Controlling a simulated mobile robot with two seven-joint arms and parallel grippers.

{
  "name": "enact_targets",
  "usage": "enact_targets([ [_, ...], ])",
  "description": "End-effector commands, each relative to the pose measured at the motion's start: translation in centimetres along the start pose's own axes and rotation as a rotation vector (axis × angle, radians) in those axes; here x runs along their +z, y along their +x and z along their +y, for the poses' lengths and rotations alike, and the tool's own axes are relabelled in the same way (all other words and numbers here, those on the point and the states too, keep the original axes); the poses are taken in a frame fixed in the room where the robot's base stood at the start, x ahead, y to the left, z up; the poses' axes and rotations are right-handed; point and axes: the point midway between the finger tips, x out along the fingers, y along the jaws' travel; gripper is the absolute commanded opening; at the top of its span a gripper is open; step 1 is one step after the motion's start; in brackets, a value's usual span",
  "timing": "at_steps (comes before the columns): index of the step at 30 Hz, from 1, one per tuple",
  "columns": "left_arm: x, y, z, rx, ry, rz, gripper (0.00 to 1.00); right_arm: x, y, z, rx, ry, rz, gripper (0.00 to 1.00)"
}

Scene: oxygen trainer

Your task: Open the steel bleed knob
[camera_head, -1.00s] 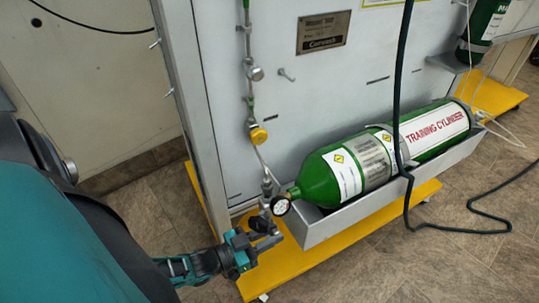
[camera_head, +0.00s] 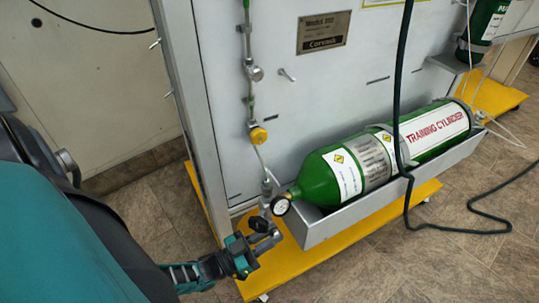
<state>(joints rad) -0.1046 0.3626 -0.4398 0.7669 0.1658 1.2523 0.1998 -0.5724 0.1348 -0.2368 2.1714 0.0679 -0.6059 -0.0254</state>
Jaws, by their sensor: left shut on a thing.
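My left gripper (camera_head: 256,241) reaches in from the lower left, with its fingers shut at the lower end of the valve fitting, where the steel bleed knob (camera_head: 261,223) is. The knob is small and partly covered by the fingers, so its turn cannot be read. A round pressure gauge (camera_head: 280,206) with a white face sits just above and to the right of the gripper. The green training cylinder (camera_head: 318,182) lies behind the gauge. My right gripper is out of the view.
The cylinder rests in a grey tray (camera_head: 345,217) above a yellow base (camera_head: 285,264). A dark hose (camera_head: 403,90) hangs before the cylinder and trails over the floor at right.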

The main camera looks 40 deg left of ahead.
Motion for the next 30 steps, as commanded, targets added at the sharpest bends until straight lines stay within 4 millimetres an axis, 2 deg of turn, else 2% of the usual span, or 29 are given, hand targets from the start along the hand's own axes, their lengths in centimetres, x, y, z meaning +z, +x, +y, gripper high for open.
enact_targets([
  [14, -0.07, 0.04, -0.08, -0.001, 0.001, 0.029, 0.00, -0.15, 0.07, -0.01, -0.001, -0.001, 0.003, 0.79],
  [15, -0.07, 0.04, -0.08, -0.001, 0.001, 0.029, 0.25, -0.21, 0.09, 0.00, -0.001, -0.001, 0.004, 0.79],
  [17, -0.07, 0.04, -0.06, -0.001, 0.001, 0.029, 0.31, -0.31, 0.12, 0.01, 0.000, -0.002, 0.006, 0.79],
  [30, 0.03, -0.35, 0.02, 0.000, 0.000, 0.025, 0.32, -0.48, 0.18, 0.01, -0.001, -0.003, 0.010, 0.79],
])
